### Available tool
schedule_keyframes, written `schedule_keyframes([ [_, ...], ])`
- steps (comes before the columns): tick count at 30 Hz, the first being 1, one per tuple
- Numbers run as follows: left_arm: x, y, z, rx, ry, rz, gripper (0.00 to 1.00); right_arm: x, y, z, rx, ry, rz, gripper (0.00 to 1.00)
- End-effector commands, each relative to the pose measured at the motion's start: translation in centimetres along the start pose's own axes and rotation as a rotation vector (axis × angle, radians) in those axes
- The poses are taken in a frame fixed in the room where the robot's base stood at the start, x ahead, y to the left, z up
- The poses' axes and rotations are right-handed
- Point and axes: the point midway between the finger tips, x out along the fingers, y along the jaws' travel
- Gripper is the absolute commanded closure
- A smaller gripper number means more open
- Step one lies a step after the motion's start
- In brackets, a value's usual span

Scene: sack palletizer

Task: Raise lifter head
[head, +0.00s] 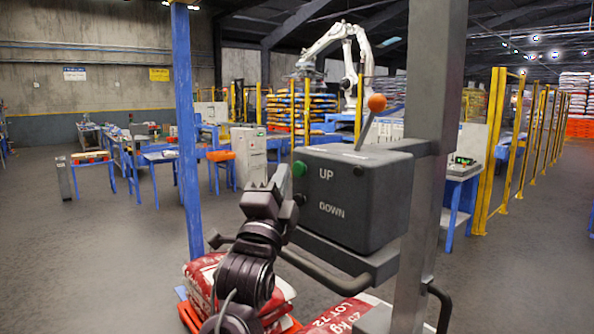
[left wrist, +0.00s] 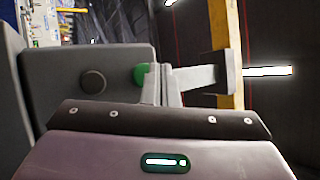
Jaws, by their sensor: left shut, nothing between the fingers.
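A dark grey control box (head: 356,200) on the lifter's column carries the words UP and DOWN. The green UP button (head: 299,168) is on its upper left, with the dark DOWN button (head: 300,199) below it. My left gripper (head: 284,178) is shut and empty, with its tips close beside the green button. In the left wrist view the fingers (left wrist: 163,84) partly cover the green button (left wrist: 140,75), and the dark button (left wrist: 93,82) stands clear to the left. I cannot tell whether the tips touch the green button. My right gripper is not in view.
A lever with an orange knob (head: 377,103) rises behind the box. Dark handlebars (head: 340,276) curve below it. Red and white sacks (head: 205,278) lie beneath my left arm. A blue post (head: 186,130) stands left; a grey column (head: 432,130) stands right.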

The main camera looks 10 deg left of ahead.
Motion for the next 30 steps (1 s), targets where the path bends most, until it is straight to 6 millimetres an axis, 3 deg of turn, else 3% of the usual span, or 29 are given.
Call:
schedule_keyframes([
  [30,0.6,0.4,-0.45,0.0,0.0,0.0,1.0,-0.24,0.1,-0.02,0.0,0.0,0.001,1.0],
])
